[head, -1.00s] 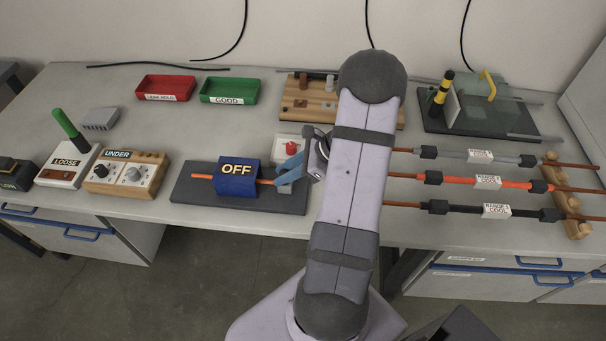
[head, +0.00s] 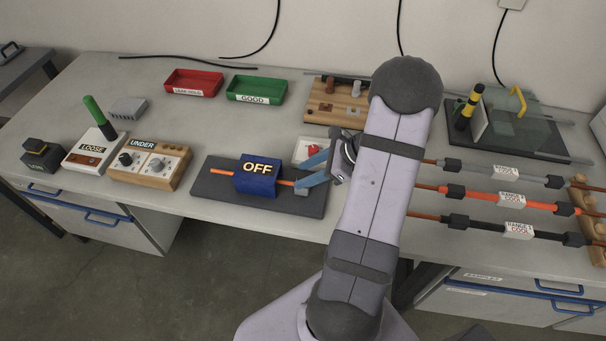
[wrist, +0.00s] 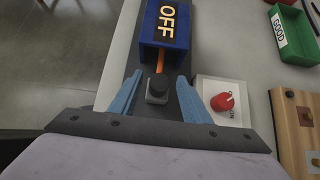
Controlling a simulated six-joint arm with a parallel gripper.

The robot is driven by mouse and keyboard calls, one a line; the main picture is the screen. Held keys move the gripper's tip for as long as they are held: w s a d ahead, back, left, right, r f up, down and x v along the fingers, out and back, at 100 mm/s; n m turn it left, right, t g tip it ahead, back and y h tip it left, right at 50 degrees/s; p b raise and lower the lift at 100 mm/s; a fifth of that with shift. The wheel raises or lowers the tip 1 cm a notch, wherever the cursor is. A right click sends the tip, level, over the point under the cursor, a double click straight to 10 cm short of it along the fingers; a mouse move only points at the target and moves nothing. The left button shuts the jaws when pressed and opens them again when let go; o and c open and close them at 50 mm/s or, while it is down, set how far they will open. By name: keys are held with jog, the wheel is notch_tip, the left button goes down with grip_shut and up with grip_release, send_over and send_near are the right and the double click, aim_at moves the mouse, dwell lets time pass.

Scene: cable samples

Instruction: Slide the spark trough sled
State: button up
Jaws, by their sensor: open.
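The spark trough is a dark flat base (head: 216,186) with a blue box marked OFF (head: 257,182) over an orange rod (head: 285,182). A small grey block with a black knob, likely the sled, sits at the rod's right end; the wrist view shows this block (wrist: 157,92) near the blue box (wrist: 165,28). My gripper (head: 310,172) has blue fingers and is open. In the wrist view my gripper (wrist: 157,95) has one finger on each side of the block, with gaps showing. In the head view the fingers partly hide the block.
A white plate with a red button (wrist: 222,102) lies close beside my right finger in the wrist view. A wooden board (head: 340,98), red tray (head: 193,83) and green tray (head: 256,88) stand behind. Several cables (head: 500,200) lie to the right.

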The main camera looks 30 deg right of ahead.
jog(key=shift+b+v, duration=0.35)
jog(key=shift+v, duration=2.55)
